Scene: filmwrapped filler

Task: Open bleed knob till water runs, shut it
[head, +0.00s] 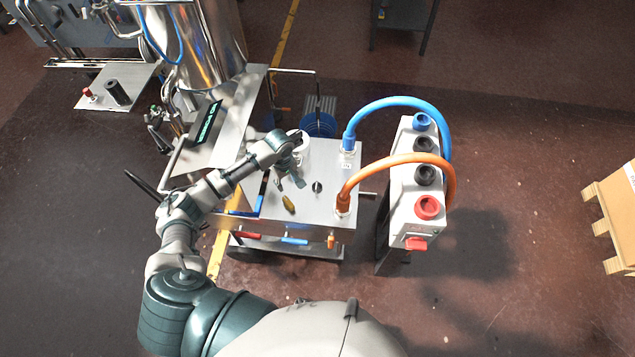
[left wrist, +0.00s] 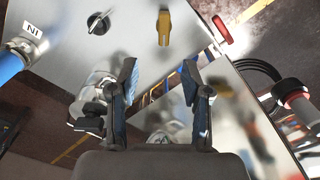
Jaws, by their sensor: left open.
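A small black knob with a pale pointer (head: 317,187) sits on the steel top of the cart (head: 325,160); it also shows at the top left of the left wrist view (left wrist: 98,22). A yellow handle (head: 289,203) lies nearby on the same top and shows in the left wrist view (left wrist: 164,25). I cannot tell which of them is the bleed knob. My left gripper (head: 288,180) is over the cart top, its fingers spread and empty (left wrist: 160,75), short of both in the wrist view. I see no running water. My right gripper is out of view.
Blue (head: 395,103) and orange (head: 395,163) hoses arch from the cart to a grey stand (head: 400,195) at right. A clear-and-white fitting (left wrist: 95,92) sits beside my left finger. A steel vessel (head: 210,45) stands behind left.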

